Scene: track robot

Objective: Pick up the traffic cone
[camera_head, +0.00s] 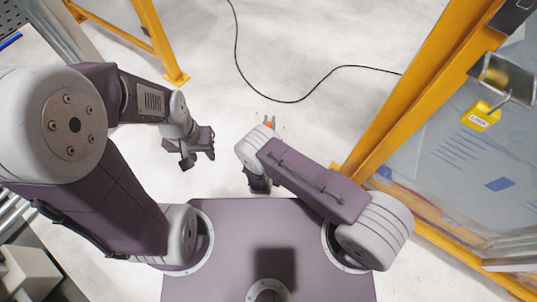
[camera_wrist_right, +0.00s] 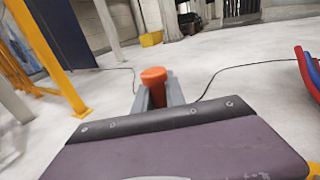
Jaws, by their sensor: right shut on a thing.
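The traffic cone is orange. In the right wrist view its rounded end (camera_wrist_right: 154,76) shows between the two grey fingers of my right gripper (camera_wrist_right: 158,93), which is shut on it. The rest of the cone is hidden by the fingers and gripper body. In the head view only a small orange patch of the cone (camera_head: 268,124) shows past my right arm, which covers most of that gripper. My left gripper (camera_head: 202,152) hangs over the pale floor to the left of the cone, apart from it. Its finger gap is not clear.
A black cable (camera_head: 287,101) runs across the floor. Yellow frame posts stand at the left (camera_head: 160,45) and right (camera_head: 410,85). In the right wrist view, red and blue tubes (camera_wrist_right: 307,72) lie at the right edge.

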